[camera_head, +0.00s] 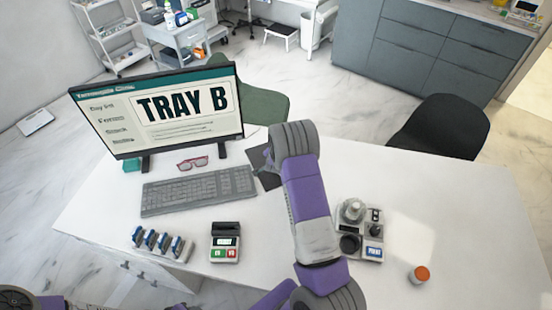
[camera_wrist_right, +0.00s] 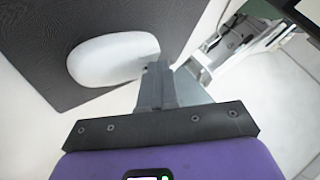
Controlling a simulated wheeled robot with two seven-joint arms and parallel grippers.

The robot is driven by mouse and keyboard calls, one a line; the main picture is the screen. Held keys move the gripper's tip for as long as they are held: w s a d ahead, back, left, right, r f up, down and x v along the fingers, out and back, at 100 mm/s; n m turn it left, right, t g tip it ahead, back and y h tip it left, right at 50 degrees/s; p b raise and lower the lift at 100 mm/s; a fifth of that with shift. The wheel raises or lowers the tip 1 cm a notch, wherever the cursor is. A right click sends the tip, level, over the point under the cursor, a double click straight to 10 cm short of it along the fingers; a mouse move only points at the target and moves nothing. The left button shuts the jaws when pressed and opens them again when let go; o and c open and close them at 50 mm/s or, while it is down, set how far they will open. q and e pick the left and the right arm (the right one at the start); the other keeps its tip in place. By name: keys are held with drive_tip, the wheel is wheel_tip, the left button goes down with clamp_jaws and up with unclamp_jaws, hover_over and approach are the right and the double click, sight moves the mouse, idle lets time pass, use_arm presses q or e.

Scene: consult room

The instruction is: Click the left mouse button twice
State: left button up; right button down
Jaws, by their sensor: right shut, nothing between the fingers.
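A white computer mouse (camera_wrist_right: 112,60) lies on a dark mouse pad (camera_wrist_right: 50,55) in the right wrist view. My right gripper (camera_wrist_right: 158,68) is shut and empty, its fingertips close beside the mouse's right end in that view. I cannot tell whether they touch it. In the head view the mouse pad (camera_head: 268,181) shows only in part, to the right of the keyboard. My right arm covers the mouse there and most of the gripper. My left gripper is not in view.
A monitor (camera_head: 157,110) reading "TRAY B" stands behind a grey keyboard (camera_head: 198,190) and red glasses (camera_head: 193,163). In front are a card terminal (camera_head: 225,242) and a rack of several blue-grey items (camera_head: 160,243). A small device station (camera_head: 373,238) and an orange-capped bottle (camera_head: 419,274) stand right of my arm.

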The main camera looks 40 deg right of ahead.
drive_tip(key=shift+r+p, duration=0.4)
drive_tip(key=shift+r, duration=0.3)
drive_tip(key=shift+r, duration=0.1)
drive_tip(key=shift+r+p, duration=1.65)
drive_tip(key=shift+r, duration=0.8)
